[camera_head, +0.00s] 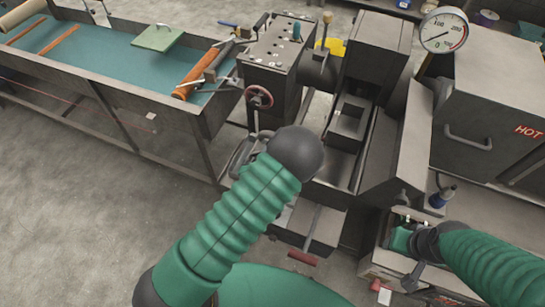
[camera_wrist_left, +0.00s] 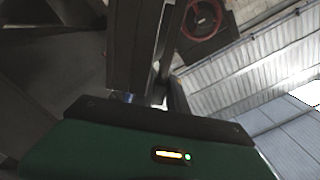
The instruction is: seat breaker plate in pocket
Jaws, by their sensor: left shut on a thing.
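My left arm's dark wrist (camera_head: 295,152) is in front of the machine in the head view, and it hides most of the gripper. In the left wrist view my left gripper (camera_wrist_left: 140,92) shows its green body and dark fingers, close to dark machine parts. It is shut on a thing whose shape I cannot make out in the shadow. I cannot pick out the breaker plate.
A red handwheel (camera_head: 259,97) is left of my left wrist and shows in the left wrist view (camera_wrist_left: 204,18). A long teal-lined trough (camera_head: 110,58) extends left. A pressure gauge (camera_head: 443,30) and a cabinet marked HOT (camera_head: 495,100) are at right. Floor is clear at lower left.

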